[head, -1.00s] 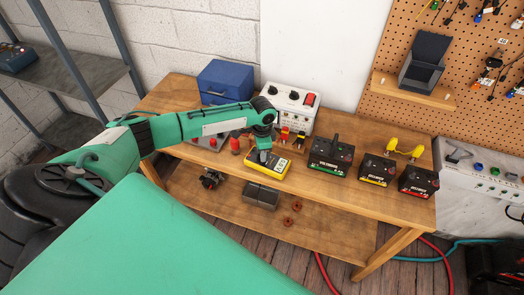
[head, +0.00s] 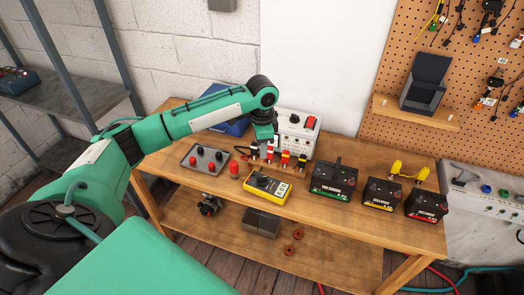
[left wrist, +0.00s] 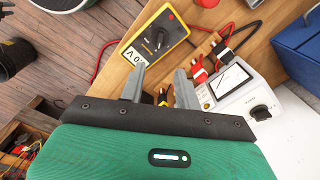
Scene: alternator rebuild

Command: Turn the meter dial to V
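The yellow meter (head: 268,188) lies on the bench top in the head view, with a black round dial (head: 263,182) and a white display at its right end. It also shows in the left wrist view (left wrist: 178,36), where its dial (left wrist: 157,39) faces up with a small light pointer. The display (left wrist: 131,60) bears dark characters, partly cut by a finger; I cannot read it surely. My left gripper (head: 264,143) is above and behind the meter, apart from it. In the left wrist view its two fingers (left wrist: 160,84) are spread and empty. My right gripper is not seen.
Red, black and yellow clips (head: 285,157) stand behind the meter, before a white power box (head: 298,132). A grey tray (head: 205,158) and red cylinder (head: 235,169) lie left. Black boxes (head: 333,181) stand right.

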